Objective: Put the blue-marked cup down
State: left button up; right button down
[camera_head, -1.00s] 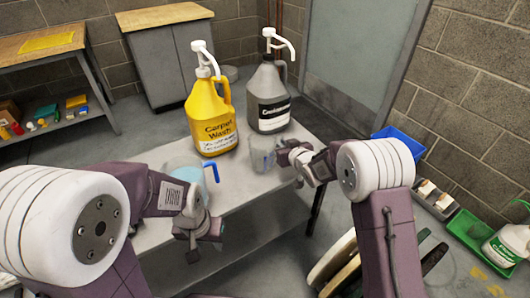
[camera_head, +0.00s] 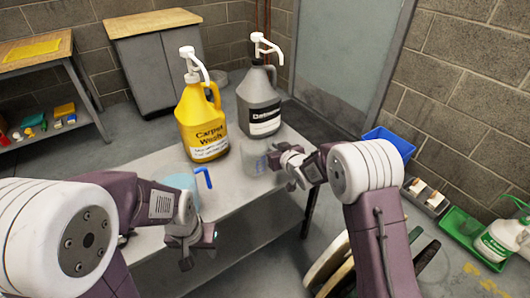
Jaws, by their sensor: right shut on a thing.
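A clear cup (camera_head: 254,158) is at the front of the grey jug, at the right part of the table. My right gripper (camera_head: 276,160) is shut on this cup from its right side. I cannot tell whether the cup's base touches the table, and no blue mark shows clearly on it. A second clear vessel with bluish contents and a blue handle (camera_head: 205,178) stands at the left, partly hidden behind my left arm. My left gripper (camera_head: 187,259) hangs low in front of that vessel, apart from the blue handle. Its fingers are too unclear to tell if they are open.
A yellow carpet wash jug (camera_head: 204,120) and a grey jug (camera_head: 260,103), both with white pumps, stand close behind the cups. The pale table (camera_head: 232,188) has bare surface between the two cups. Blue and green trays lie on the floor at the right.

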jog(key=s+d+r+p, duration=0.6)
jog(key=d+r, duration=0.4)
jog(key=r, duration=0.1)
jog(key=shift+s, duration=0.15)
